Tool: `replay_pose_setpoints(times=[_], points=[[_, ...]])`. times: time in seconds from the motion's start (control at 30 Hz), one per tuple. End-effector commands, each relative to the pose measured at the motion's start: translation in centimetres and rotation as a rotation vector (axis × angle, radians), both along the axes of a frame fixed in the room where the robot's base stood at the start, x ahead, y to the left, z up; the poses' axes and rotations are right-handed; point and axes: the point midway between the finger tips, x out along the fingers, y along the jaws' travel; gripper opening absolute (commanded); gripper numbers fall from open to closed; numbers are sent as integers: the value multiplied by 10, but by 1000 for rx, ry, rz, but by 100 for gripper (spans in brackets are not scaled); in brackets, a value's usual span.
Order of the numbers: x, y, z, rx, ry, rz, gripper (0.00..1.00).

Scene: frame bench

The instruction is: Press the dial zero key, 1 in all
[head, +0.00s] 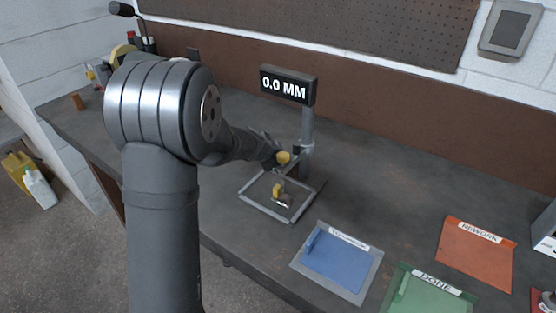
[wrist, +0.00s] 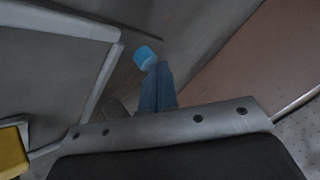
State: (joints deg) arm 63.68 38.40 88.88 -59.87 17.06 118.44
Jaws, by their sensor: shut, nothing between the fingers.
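A small light-blue cap (wrist: 145,57), which looks like the zero key, shows in the wrist view just beyond my fingertips and slightly left of them. My gripper (wrist: 160,65) is shut and empty; its two dark blue fingers lie together. I cannot tell whether the tips touch the cap. In the head view my gripper (head: 275,158) is beside the post of the dial stand, and the key cannot be made out there. The display (head: 288,87) on top of the post reads 0.0 MM.
A grey rectangular frame (head: 265,209) lies under the gripper, with a small yellow piece (head: 277,190) inside. A blue mat (head: 340,268), a green DONE mat (head: 432,298) and a red REWORK mat (head: 475,257) lie to the right. The bench behind them is clear.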

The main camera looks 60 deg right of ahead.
Motion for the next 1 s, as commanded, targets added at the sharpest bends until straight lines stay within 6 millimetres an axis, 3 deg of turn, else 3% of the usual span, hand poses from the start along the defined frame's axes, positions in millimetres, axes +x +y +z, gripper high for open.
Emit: replay_pose_setpoints(times=[1.0], points=[[0,0,18,0,0,0,0]])
